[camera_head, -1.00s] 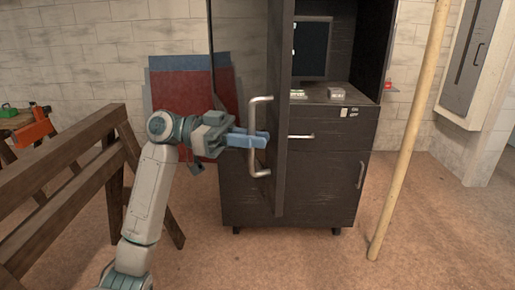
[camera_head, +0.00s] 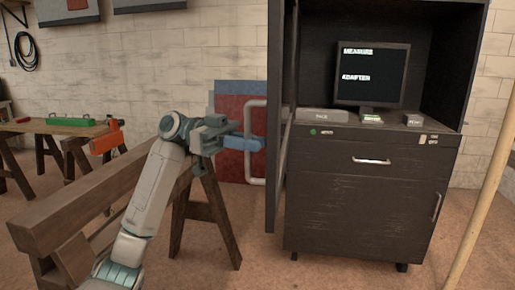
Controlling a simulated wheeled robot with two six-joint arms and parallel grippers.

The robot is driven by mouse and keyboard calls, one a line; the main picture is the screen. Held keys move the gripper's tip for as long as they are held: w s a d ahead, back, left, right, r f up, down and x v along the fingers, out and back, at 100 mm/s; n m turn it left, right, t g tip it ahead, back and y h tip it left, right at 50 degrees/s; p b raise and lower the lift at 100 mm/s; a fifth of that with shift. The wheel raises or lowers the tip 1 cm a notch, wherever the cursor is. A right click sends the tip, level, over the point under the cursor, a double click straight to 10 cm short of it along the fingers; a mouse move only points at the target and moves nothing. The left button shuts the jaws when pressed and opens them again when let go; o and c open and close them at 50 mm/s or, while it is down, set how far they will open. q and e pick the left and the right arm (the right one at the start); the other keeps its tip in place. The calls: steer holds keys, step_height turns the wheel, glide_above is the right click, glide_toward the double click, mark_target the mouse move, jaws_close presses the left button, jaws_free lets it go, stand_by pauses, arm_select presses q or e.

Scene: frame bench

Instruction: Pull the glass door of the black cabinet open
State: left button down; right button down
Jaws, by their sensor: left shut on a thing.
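The black cabinet (camera_head: 370,200) stands at the centre right, on casters. Its glass door (camera_head: 279,120) stands open, swung out toward me and seen almost edge-on at the cabinet's left side. A long pale bar handle (camera_head: 249,172) is on the door's left face. My left gripper (camera_head: 257,144), with blue fingers, is shut on the handle at about its middle. The fingers partly hide the handle there. Inside the cabinet is a monitor (camera_head: 372,75) on the worktop. My right gripper is not in view.
A wooden trestle (camera_head: 90,190) stands close to my left arm. Behind it is a workbench (camera_head: 45,127) with a green tool and an orange clamp (camera_head: 107,142). A red and blue panel (camera_head: 230,100) leans on the wall behind the handle. A pale pole (camera_head: 484,205) slants at the right.

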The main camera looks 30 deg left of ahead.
arm_select(q)
steer(key=shift+a, duration=0.1)
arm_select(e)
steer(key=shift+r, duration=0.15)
arm_select(q)
steer(key=c, duration=1.8)
jaws_free()
